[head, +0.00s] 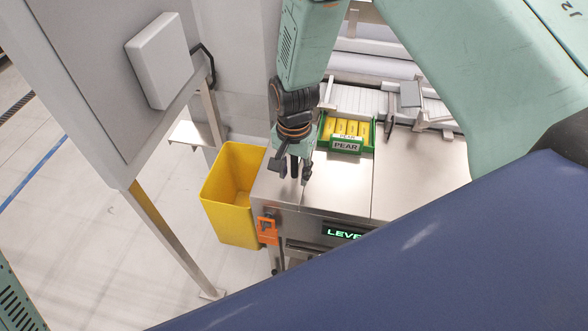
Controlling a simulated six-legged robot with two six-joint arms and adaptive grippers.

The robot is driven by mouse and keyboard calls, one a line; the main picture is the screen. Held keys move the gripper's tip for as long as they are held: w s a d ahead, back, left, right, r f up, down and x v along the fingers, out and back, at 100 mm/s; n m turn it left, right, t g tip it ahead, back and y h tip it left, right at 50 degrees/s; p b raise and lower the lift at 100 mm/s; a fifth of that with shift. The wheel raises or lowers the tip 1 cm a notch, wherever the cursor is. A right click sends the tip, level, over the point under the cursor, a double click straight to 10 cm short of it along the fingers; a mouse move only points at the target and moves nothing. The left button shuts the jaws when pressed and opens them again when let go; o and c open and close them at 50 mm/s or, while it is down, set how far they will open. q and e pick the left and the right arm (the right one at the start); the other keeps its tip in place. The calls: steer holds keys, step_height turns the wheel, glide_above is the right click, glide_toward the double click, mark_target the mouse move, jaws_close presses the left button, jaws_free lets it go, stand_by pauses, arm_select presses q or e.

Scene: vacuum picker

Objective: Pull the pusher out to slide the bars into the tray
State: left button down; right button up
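My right gripper (300,168) points down over the left end of the steel counter, beside the green tray (325,131). Its dark fingertips look apart, with nothing visible between them. The tray has a PEAR label on its front and holds several yellow bars (351,128) side by side. Behind it is a white slatted rack (362,100) with a grey block (410,94) and a thin upright bar (390,122) at its right. I cannot tell which of these parts is the pusher. My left gripper is out of view.
A yellow bin (226,211) stands left of the steel counter (410,172). An orange fitting (267,230) and a green lit display (343,233) are on the counter's front. A grey cabinet (100,80) rises at left. My arm hides part of the right side.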

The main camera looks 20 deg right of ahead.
steer(key=shift+w+d+r, duration=0.1)
steer(key=shift+r, duration=0.05)
step_height(320, 180, up, 12)
steer(key=shift+f, duration=0.15)
stand_by(0.3)
stand_by(0.5)
